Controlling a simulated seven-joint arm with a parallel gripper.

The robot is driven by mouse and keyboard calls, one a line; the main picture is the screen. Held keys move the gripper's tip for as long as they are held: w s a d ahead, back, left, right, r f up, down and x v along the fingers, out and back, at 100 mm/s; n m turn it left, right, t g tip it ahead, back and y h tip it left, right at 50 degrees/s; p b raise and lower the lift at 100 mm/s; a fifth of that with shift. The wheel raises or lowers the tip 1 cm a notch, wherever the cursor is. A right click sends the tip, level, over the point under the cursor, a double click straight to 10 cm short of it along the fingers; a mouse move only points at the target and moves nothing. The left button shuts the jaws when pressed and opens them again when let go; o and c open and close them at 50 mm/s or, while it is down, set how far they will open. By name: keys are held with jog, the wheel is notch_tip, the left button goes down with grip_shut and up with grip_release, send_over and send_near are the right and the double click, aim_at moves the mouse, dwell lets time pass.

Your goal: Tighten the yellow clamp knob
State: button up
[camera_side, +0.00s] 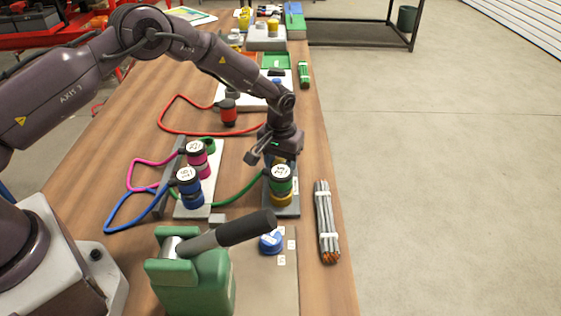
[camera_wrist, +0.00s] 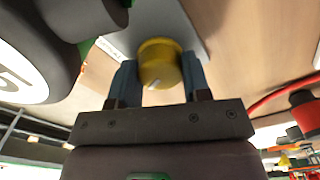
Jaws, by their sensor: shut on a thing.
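The yellow clamp knob (camera_wrist: 158,60) shows in the wrist view, a short round knob with a small white mark on its face. My gripper (camera_wrist: 160,76) has one blue-grey finger on each side of it and is shut on it. In the side view my gripper (camera_side: 281,157) points down just behind a black-capped green connector (camera_side: 281,182) with a white label. A yellow band (camera_side: 282,200) shows under that connector. The knob between the fingers is mostly hidden there by the connector. The knob's turn angle cannot be read from the side view.
Blue (camera_side: 189,190) and magenta (camera_side: 198,160) connectors with hoses stand to the left. A red connector (camera_side: 228,112) stands behind. A green block with a black-handled lever (camera_side: 240,230) is in front. A cable bundle (camera_side: 326,222) lies at the table's right edge.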

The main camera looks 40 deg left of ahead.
jog(key=m, duration=0.6)
jog(key=shift+m, duration=0.3)
jog(key=m, duration=0.6)
jog(key=shift+m, duration=0.3)
jog(key=o, duration=0.9)
jog(key=shift+r, duration=0.1)
notch_tip(320, 180, up, 13)
jog(key=shift+f, duration=0.1)
